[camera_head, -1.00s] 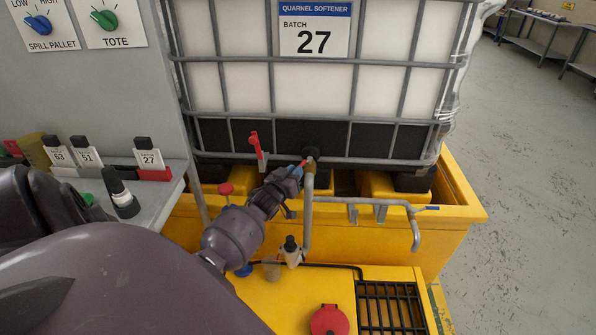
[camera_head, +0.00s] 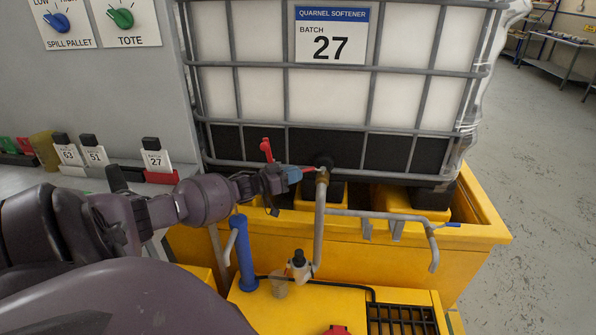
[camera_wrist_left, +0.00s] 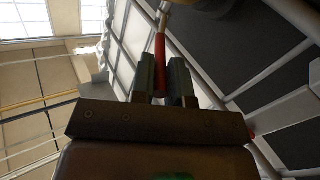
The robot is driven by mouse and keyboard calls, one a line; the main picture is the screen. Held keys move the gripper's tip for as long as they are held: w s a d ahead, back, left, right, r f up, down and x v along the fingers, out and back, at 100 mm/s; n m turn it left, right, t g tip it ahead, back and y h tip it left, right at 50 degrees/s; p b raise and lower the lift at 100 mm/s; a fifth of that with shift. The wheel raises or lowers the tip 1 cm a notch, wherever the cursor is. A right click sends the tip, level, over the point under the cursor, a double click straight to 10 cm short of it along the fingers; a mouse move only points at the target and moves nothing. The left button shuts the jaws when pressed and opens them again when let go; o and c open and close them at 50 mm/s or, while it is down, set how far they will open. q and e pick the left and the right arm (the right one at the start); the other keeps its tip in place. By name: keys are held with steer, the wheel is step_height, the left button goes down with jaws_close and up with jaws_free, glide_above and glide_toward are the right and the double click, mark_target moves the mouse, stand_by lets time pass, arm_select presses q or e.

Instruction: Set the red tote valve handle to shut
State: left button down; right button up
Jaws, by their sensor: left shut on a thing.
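The tote (camera_head: 400,110) is a white caged tank with a batch 27 label. Its outlet valve (camera_head: 323,163) sits low on the front, above a grey pipe. The red tote valve handle (camera_head: 310,169) shows as a short strip pointing left from the valve. My left gripper (camera_head: 296,177) comes in from the left and is shut on this handle. In the left wrist view, the red handle (camera_wrist_left: 160,62) stands between the two fingers (camera_wrist_left: 162,82), its grip end partly hidden by them. My right gripper is not in view.
A separate red lever (camera_head: 267,150) stands upright left of the valve. The yellow spill pallet (camera_head: 470,245) lies under the tote. A blue post (camera_head: 244,255) and a small valve (camera_head: 299,264) stand below my left arm. Tags (camera_head: 157,158) line the left shelf.

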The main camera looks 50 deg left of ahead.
arm_select(q)
steer(key=shift+w+a+f+m+h+b, duration=0.1)
steer(key=shift+a+m+h+b, duration=0.2)
steer(key=shift+h, duration=0.2)
steer(key=shift+r, duration=0.2)
steer(key=c, duration=1.1)
jaws_free()
steer(key=shift+w, duration=0.1)
